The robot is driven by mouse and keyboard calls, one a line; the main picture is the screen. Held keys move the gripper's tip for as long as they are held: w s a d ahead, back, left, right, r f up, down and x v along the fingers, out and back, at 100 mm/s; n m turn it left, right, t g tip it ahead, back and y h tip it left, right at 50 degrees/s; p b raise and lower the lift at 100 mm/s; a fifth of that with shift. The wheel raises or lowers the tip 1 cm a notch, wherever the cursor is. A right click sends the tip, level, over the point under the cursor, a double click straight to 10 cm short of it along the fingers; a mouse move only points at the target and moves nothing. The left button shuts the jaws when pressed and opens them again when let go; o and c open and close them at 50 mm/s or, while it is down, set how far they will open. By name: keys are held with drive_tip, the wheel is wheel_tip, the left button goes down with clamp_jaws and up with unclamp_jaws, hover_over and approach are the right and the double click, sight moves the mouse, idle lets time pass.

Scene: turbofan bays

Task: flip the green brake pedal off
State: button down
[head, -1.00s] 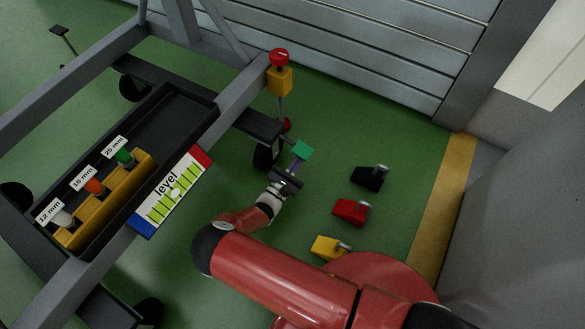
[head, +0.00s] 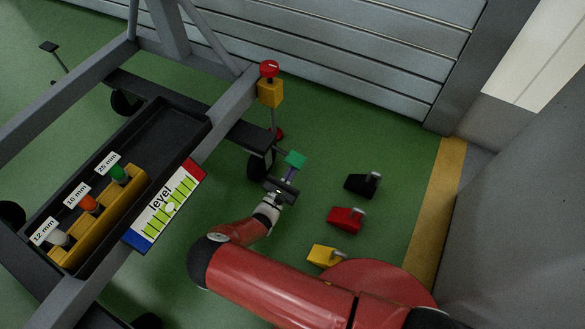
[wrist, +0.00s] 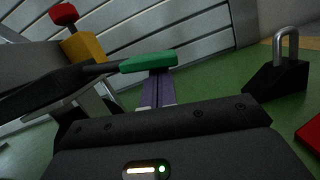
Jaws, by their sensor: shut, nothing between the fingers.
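The green brake pedal (head: 295,159) sticks out beside the caster wheel at the right corner of the grey stand. In the wrist view the green pedal (wrist: 149,62) is a flat pad on a dark lever, straight ahead of my fingers. My gripper (head: 289,176) is shut and empty. Its fingertips, seen in the wrist view (wrist: 155,88), are at the underside or near edge of the pedal; I cannot tell whether they touch it. The pedal pad hides the very ends of the fingers.
Black (head: 362,184), red (head: 345,219) and yellow (head: 325,256) wheel chocks stand on the floor to the right. A yellow box with a red knob (head: 270,92) stands above the caster. The stand's tray (head: 190,117) is at left. A grey shutter (head: 340,45) closes the back.

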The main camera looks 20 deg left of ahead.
sight(295, 166)
drive_tip(key=shift+d+r+n+y+p, duration=0.25)
drive_tip(key=shift+r+n+y+p, duration=0.2)
drive_tip(key=shift+r+n+p, duration=0.65)
drive_tip(key=shift+d+r+n+y+p, duration=0.2)
drive_tip(key=shift+r+n+y+p, duration=0.45)
drive_tip(key=shift+n, duration=0.85)
drive_tip(key=shift+r, duration=0.4)
drive_tip(key=shift+s, duration=0.2)
